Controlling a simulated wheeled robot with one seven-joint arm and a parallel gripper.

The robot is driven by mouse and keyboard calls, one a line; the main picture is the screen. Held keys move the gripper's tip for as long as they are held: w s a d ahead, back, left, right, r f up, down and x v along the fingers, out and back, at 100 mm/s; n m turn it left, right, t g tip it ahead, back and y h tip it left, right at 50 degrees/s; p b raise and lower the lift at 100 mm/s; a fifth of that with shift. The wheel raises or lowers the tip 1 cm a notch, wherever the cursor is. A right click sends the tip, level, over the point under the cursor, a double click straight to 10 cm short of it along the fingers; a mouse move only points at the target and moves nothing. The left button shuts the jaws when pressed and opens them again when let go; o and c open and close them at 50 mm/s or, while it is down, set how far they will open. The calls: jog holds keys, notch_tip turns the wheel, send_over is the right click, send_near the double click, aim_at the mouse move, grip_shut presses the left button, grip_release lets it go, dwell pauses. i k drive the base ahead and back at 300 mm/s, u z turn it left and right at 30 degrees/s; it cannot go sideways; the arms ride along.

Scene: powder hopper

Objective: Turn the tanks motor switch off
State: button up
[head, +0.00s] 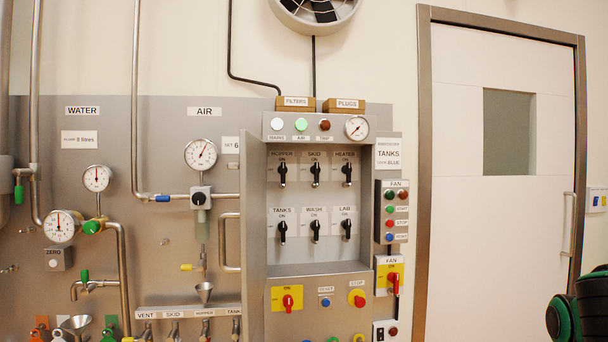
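The tanks switch (283,231) is a black rotary handle at the left of the lower row in the grey switch cabinet (318,269). It stands upright, below the labels TANKS and ON. The wash switch (315,230) and the lab switch (347,228) are in the same row, also upright. The cabinet's door (254,200) stands open on its left side, and the switches are uncovered. My gripper is not in view, and nothing touches the switches.
The hopper switch (282,174), skid switch (315,173) and heater switch (347,172) sit above. A red handle on yellow (288,300) is below. A fan control box (396,212) is right of the cabinet. Pipes and gauges fill the left; a door (490,180) is right.

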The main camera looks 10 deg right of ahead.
aim_at(282, 227)
jog(key=u, duration=0.1)
jog(key=i, duration=1)
jog(key=z, duration=0.1)
